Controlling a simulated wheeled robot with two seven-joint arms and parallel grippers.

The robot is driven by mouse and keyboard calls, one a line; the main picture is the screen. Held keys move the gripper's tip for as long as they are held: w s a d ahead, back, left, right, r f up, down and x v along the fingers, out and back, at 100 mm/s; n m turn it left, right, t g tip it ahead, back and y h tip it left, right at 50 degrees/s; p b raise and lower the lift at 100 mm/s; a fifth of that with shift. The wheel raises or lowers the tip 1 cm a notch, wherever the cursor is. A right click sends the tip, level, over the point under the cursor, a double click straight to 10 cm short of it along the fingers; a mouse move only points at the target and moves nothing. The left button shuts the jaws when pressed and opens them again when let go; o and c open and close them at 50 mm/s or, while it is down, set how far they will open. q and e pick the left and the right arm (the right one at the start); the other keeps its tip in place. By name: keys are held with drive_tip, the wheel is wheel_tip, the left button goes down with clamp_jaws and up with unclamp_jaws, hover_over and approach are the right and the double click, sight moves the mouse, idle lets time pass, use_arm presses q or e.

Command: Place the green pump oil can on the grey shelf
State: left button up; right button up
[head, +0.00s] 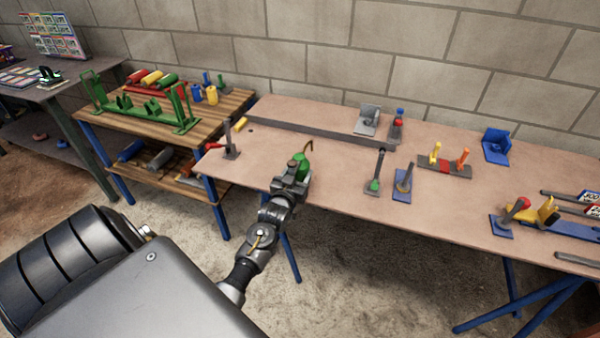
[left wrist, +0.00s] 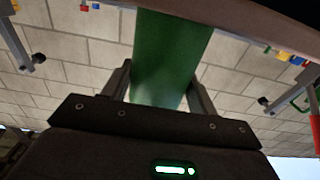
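The green pump oil can (head: 304,165) has a thin brown spout or handle on top. It is between the fingers of my left gripper (head: 293,178), over the front edge of the brown table in the head view. In the left wrist view, the can's green body (left wrist: 168,60) fills the gap between both fingers (left wrist: 158,92), which appear closed on its sides. I cannot tell for sure which surface is the grey shelf; a dark grey lower shelf (head: 75,150) shows under the left bench. My right gripper is not in view.
The brown table (head: 270,165) carries a long grey strip (head: 330,132), a grey bracket (head: 368,120), several lever-like tools and a blue bracket (head: 496,147). A wooden bench (head: 215,105) at left holds a green frame (head: 145,108) and coloured cylinders. Concrete floor lies in front.

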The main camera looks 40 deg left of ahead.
use_arm(q)
drive_tip(key=c, duration=0.7)
drive_tip(key=shift+o, duration=0.2)
drive_tip(key=shift+r, duration=0.2)
